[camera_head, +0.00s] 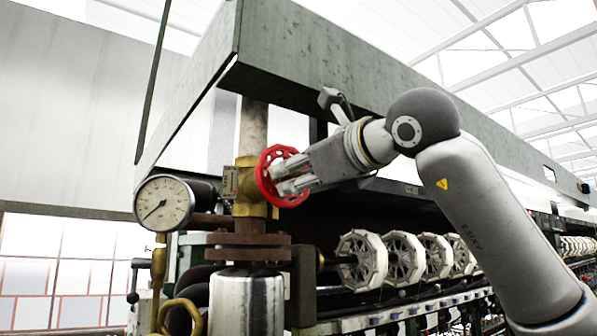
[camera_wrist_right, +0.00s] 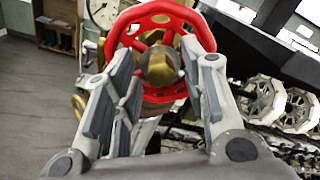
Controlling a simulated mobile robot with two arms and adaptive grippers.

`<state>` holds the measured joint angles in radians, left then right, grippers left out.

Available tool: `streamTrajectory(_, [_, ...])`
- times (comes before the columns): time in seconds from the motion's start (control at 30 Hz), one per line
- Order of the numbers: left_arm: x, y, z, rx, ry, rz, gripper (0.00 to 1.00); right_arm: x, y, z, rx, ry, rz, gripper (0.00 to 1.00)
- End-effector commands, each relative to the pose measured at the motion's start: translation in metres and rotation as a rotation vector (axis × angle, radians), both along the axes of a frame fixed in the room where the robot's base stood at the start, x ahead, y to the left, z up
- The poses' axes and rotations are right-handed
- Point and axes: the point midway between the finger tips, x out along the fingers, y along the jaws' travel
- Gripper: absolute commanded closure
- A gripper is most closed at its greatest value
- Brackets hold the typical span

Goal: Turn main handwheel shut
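The red main handwheel (camera_head: 265,186) sits on a brass valve (camera_head: 247,190) on the vertical pipe. In the right wrist view the wheel (camera_wrist_right: 168,12) faces my gripper, its brass hub (camera_wrist_right: 160,66) between the fingers. My right gripper (camera_head: 278,178) comes in from the right, its fingertips at the wheel's face. In the wrist view its fingers (camera_wrist_right: 158,62) stand apart on either side of the hub, with gaps showing, and overlap the rim in the picture. Whether they touch the wheel I cannot tell. My left gripper is not in view.
A round pressure gauge (camera_head: 163,203) is left of the valve. A green beam (camera_head: 330,60) runs above my arm. Several white reels (camera_head: 362,260) line the machine below and right. A metal cylinder (camera_head: 246,303) stands under the valve. Open floor (camera_wrist_right: 40,110) shows at left in the wrist view.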

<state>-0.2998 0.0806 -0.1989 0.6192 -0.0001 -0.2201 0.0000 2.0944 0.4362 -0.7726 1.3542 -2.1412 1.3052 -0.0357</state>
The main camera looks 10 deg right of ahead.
Motion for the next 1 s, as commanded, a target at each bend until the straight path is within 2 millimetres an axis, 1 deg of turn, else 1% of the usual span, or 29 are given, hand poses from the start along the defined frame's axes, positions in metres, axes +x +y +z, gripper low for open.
streamTrajectory(0.17, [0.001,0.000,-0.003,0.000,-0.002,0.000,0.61,-0.005,-0.002,-0.001,0.000,-0.002,0.000,0.61])
streamTrajectory(0.3, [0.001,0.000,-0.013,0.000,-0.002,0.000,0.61,-0.023,-0.009,-0.002,0.001,-0.005,0.000,0.61])
streamTrajectory(0.5, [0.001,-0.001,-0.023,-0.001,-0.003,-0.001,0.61,-0.051,-0.021,-0.001,0.000,-0.004,0.000,0.61])
streamTrajectory(0.6, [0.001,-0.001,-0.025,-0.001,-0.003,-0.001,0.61,-0.060,-0.025,-0.001,0.000,-0.002,0.000,0.61])
streamTrajectory(0.73, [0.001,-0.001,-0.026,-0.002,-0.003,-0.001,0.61,-0.065,-0.027,0.000,-0.001,0.000,0.000,0.61])
streamTrajectory(1.0, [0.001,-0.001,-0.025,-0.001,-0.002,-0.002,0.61,-0.065,-0.027,0.000,-0.001,0.000,0.000,0.61])
